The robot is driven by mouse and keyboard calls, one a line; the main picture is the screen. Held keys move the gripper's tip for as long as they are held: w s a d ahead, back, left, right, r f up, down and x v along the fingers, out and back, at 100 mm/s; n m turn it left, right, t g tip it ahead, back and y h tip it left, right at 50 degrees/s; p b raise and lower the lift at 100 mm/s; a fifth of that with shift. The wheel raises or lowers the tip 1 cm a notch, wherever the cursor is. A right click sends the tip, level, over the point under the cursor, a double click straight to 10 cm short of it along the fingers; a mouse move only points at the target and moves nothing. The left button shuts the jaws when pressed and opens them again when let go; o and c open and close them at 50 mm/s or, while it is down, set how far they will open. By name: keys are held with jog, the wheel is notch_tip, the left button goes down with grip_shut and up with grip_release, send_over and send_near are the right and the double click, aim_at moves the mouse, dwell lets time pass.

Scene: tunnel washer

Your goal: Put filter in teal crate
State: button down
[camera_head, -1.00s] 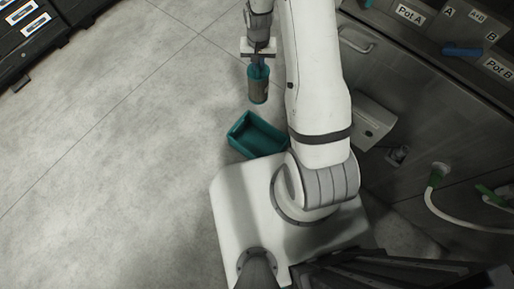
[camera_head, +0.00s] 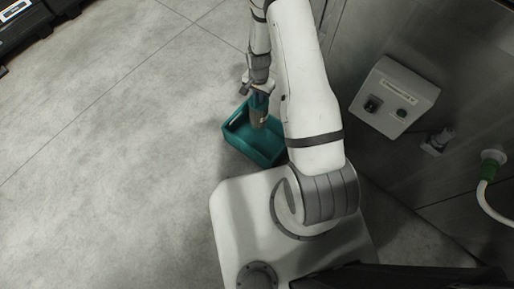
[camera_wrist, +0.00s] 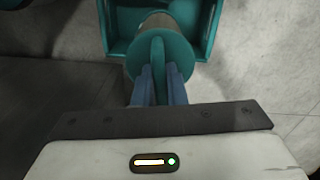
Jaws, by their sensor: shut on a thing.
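The filter (camera_head: 258,116) has a teal cap and a grey-brown body. My gripper (camera_head: 257,88) is shut on its teal top and holds it upright, body pointing down. The teal crate (camera_head: 264,156) is an open box on the floor beside my base. In the head view the filter overlaps the crate's opening; how far down it reaches I cannot tell. In the wrist view my gripper's blue fingers (camera_wrist: 159,88) pinch the teal handle of the filter (camera_wrist: 135,46), and the crate (camera_wrist: 207,25) shows around and beyond it. My gripper hides part of the filter.
A grey control box (camera_head: 394,96) with a knob stands on the machine wall at the right. Dark drawers (camera_head: 38,28) stand at the top left. The floor left of the crate is clear.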

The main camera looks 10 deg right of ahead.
jog(key=m+b, duration=0.2)
jog(key=b, duration=0.3)
send_near(259, 123)
jog(key=w+f, duration=0.3)
jog(key=f, duration=0.3)
jog(key=f+b, duration=0.1)
jog(key=f, duration=0.2)
jog(key=f+b, duration=0.1)
jog(key=f, duration=0.2)
jog(key=f+b, duration=0.2)
jog(key=f, duration=0.1)
jog(key=shift+w+d+f, duration=0.15)
jog(key=shift+d+f, duration=0.25)
jog(key=shift+f, duration=0.2)
jog(key=c, duration=1.5)
grip_release()
